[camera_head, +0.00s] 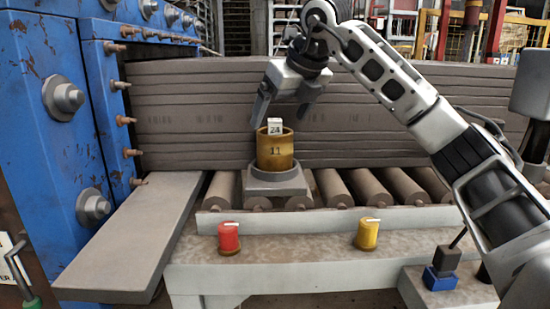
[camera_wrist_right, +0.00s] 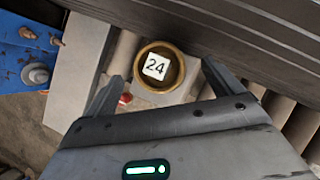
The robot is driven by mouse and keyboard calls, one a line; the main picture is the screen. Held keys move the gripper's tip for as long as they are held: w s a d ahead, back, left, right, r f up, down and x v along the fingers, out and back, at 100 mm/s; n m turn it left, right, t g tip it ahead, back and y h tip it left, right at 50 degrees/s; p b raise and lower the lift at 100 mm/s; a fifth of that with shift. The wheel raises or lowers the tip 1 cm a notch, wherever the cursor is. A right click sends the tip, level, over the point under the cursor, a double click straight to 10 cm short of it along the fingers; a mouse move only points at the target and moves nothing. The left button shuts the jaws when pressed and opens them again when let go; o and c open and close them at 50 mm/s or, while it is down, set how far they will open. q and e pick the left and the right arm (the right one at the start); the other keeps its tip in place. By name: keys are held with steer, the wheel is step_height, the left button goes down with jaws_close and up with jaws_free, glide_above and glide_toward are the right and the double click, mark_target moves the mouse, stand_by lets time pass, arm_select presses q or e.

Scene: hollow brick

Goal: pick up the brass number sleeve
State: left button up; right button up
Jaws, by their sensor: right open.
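The brass number sleeve (camera_head: 275,153), marked 11, stands upright on a grey pedestal block (camera_head: 275,184) on the rollers. A white block marked 24 (camera_head: 275,126) pokes out of its top. In the right wrist view the sleeve's round rim (camera_wrist_right: 145,77) surrounds the white block (camera_wrist_right: 156,66). My right gripper (camera_head: 281,124) is open above the sleeve, one finger to the left of it and the other up to the right. In the wrist view its fingertips (camera_wrist_right: 162,72) lie on either side of the sleeve, apart from it. My left gripper is not in view.
Stacked grey slabs (camera_head: 380,120) stand close behind the sleeve. A blue bolted machine (camera_head: 50,120) is at the left, beside a grey plank (camera_head: 135,235). A red knob (camera_head: 229,237) and a yellow knob (camera_head: 367,234) sit on the front ledge (camera_head: 300,245). Rollers (camera_head: 370,188) extend to both sides.

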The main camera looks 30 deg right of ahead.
mark_target(275, 132)
steer(key=shift+s+f+x, duration=0.1)
steer(key=shift+s+x, duration=0.1)
steer(key=shift+x, duration=1.1)
steer(key=shift+s+f+x, duration=0.15)
steer(key=shift+s+x, duration=0.05)
steer(key=shift+x, duration=1.15)
steer(key=shift+a, duration=0.15)
steer(key=c, duration=1.4)
steer(key=shift+r, duration=0.1)
steer(key=c, duration=0.4)
